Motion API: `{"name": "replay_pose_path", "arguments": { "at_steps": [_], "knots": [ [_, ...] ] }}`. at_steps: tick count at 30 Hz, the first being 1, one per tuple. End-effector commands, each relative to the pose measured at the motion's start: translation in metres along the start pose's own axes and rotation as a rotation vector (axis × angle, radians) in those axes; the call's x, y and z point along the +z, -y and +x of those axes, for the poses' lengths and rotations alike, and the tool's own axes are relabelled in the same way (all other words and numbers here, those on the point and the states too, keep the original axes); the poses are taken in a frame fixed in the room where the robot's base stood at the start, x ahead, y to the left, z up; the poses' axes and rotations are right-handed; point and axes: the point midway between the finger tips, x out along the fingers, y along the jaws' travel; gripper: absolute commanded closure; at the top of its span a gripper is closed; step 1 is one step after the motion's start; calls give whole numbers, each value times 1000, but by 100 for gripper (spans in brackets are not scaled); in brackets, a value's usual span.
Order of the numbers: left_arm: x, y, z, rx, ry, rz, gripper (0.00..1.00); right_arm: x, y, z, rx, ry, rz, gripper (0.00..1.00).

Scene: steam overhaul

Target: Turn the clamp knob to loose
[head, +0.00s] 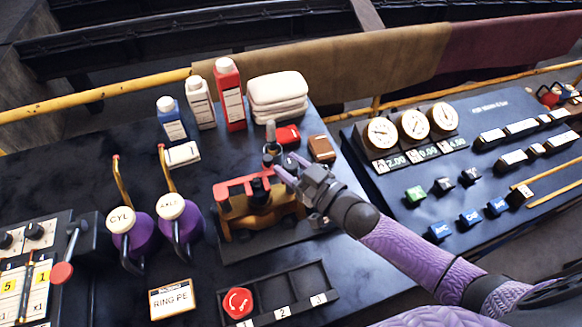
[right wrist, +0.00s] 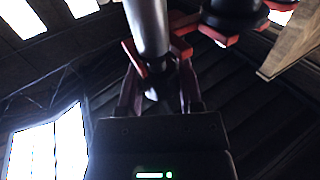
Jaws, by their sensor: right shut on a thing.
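An engine-like fixture with a red-orange clamp bar (head: 236,187) and a brass-coloured body (head: 240,214) stands mid-bench in the head view. A dark knob piece with a silver shaft (head: 271,131) rises at its back right. My right gripper (head: 282,166) reaches in from the right and is shut at this knob piece. In the right wrist view a silver cylinder (right wrist: 148,28) with a dark lower end stands between the fingers (right wrist: 158,92). The fingers partly hide the grip, and the knob's turned position cannot be read. My left gripper is not in view.
Bottles (head: 230,95), folded cloths (head: 277,95) and a brown block (head: 321,148) stand behind the fixture. Two purple oil cans (head: 130,240) are on the left. A gauge panel (head: 458,165) is on the right.

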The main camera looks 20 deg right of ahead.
Motion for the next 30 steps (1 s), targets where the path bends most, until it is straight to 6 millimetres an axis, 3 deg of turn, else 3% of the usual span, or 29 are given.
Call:
{"name": "replay_pose_path", "arguments": {
  "at_steps": [7, 8, 12, 13, 23, 30],
  "knots": [
    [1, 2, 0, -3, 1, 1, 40, 0, 0, 0, -4, 1, 1, 100],
    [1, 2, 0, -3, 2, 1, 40, 0, 0, 0, -4, 1, 1, 52],
    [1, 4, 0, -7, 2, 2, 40, 0, 0, 0, -3, 1, 1, 22],
    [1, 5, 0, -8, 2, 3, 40, 0, 0, 0, -3, 1, 1, 19],
    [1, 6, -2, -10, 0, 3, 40, 0, 0, -8, -3, 4, 2, 19],
    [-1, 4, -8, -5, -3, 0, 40, 0, 0, -62, -3, 8, 1, 19]
  ]
}}
